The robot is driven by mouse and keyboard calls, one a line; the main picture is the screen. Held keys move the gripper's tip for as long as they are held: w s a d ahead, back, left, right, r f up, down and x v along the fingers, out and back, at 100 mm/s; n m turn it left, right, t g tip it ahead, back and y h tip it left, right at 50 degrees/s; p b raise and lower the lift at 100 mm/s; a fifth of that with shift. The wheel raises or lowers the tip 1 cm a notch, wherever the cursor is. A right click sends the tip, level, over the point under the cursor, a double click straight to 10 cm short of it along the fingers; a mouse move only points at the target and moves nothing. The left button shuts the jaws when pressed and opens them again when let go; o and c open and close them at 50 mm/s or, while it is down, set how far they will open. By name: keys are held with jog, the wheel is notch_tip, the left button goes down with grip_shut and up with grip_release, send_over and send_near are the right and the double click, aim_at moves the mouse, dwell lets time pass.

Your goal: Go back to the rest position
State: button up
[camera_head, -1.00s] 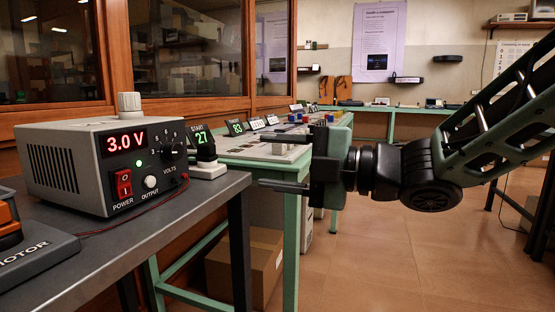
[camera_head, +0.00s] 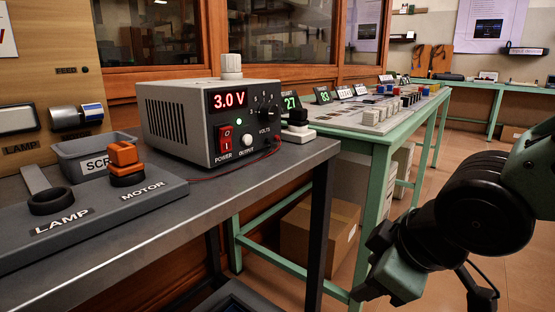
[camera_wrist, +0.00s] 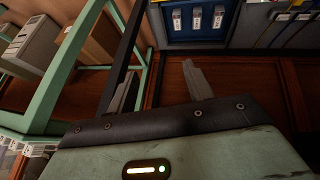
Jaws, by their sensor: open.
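My gripper is low at the lower right in the head view, beside the dark metal bench (camera_head: 250,185) and in front of the green-framed table (camera_head: 385,165). Its fingers are mostly hidden there by the gripper body and my arm. In the wrist view my gripper (camera_wrist: 160,88) shows two grey fingers spread apart with nothing between them. Beyond the fingers are a wooden surface (camera_wrist: 225,80) and a blue panel (camera_wrist: 197,22).
A power supply (camera_head: 210,120) reading 3.0 V stands on the bench. A scrap bin (camera_head: 85,150) and a lamp and motor switch base (camera_head: 95,210) are to its left. A cardboard box (camera_head: 315,235) sits under the green table. Floor is open at the right.

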jog(key=s+f+m+g+h, duration=0.1)
jog(key=s+f+m+g, duration=0.15)
jog(key=s, duration=0.45)
jog(key=s+f+m+g+h, duration=0.1)
jog(key=s+g, duration=0.2)
jog(key=s, duration=0.3)
notch_tip(320, 180, up, 37)
jog(key=p, duration=3.7)
jog(key=shift+w, duration=0.25)
